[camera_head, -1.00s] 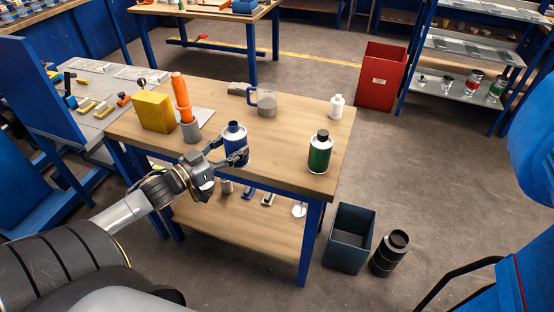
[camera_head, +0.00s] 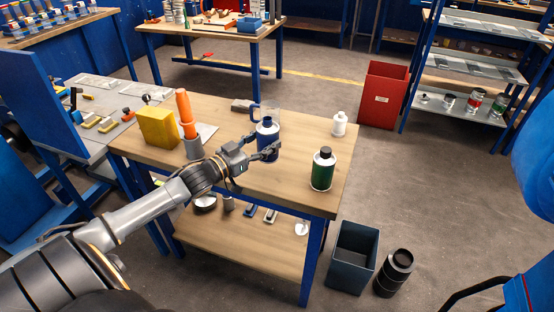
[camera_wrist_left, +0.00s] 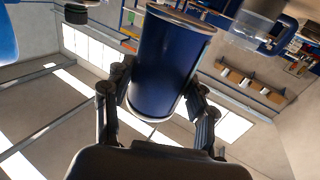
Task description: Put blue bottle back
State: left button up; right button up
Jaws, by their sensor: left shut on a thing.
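The blue bottle (camera_head: 267,137) is a dark blue can with a narrow neck, upright over the wooden workbench (camera_head: 240,182). My left gripper (camera_head: 268,152) is shut around its lower body. In the left wrist view the blue bottle (camera_wrist_left: 170,62) fills the middle, with a finger of the gripper (camera_wrist_left: 157,105) on each side. The head view does not clearly show whether its base touches the bench. My right gripper is not in view.
On the bench are a green bottle (camera_head: 322,170), a white bottle (camera_head: 339,123), a clear blue-handled jug (camera_head: 271,113), a yellow block (camera_head: 158,128) and an orange cone-like item (camera_head: 185,112). A bin (camera_head: 352,258) stands on the floor by the bench's right end.

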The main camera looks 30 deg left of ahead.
pick_arm(q)
jog(key=f, duration=0.1)
jog(key=w+d+f, duration=0.2)
jog(key=shift+w+f, duration=0.2)
jog(key=shift+f, duration=0.15)
jog(key=shift+w+d+f+p, duration=0.1)
jog(key=shift+d+f+p, duration=0.1)
jog(key=shift+f, duration=0.75)
jog(key=shift+w+d+f+p, duration=0.1)
jog(key=shift+f+p, duration=0.1)
jog(key=shift+f, duration=0.75)
jog(key=o, duration=1.4)
jog(key=shift+s+f, duration=0.1)
